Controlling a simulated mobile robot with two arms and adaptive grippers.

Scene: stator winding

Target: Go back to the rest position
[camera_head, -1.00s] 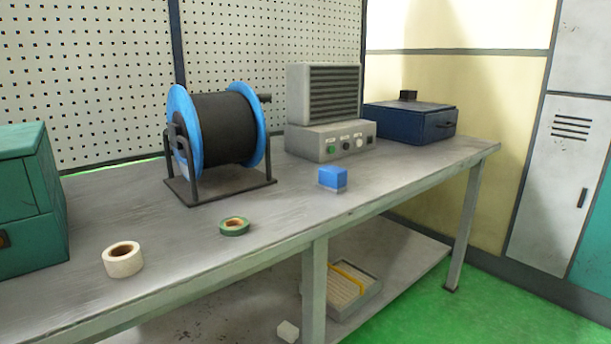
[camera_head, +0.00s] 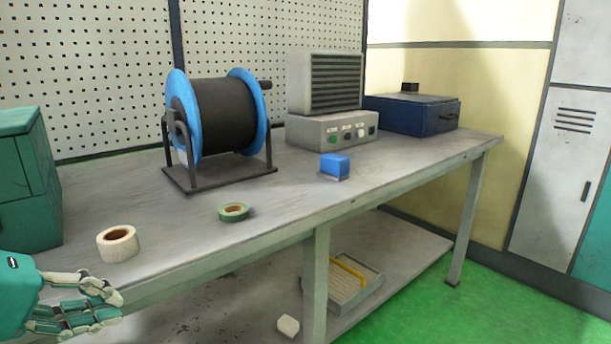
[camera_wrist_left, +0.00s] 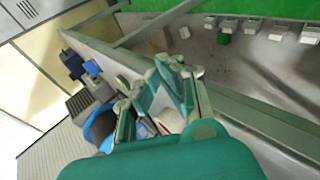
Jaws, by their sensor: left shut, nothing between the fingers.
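My left gripper (camera_head: 108,308) comes in at the lower left of the head view, in front of the workbench's front edge. It is shut and empty, with its fingers pointing right. It also shows in the left wrist view (camera_wrist_left: 150,85), with the bench tilted behind it. My right gripper is not in view.
On the workbench (camera_head: 290,195) stand a cable reel (camera_head: 222,120), a white tape roll (camera_head: 118,243), a green tape roll (camera_head: 234,212), a blue cube (camera_head: 335,164), a grey control unit (camera_head: 330,130), a blue box (camera_head: 412,115) and a green cabinet (camera_head: 28,180). A tray (camera_head: 352,283) lies below.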

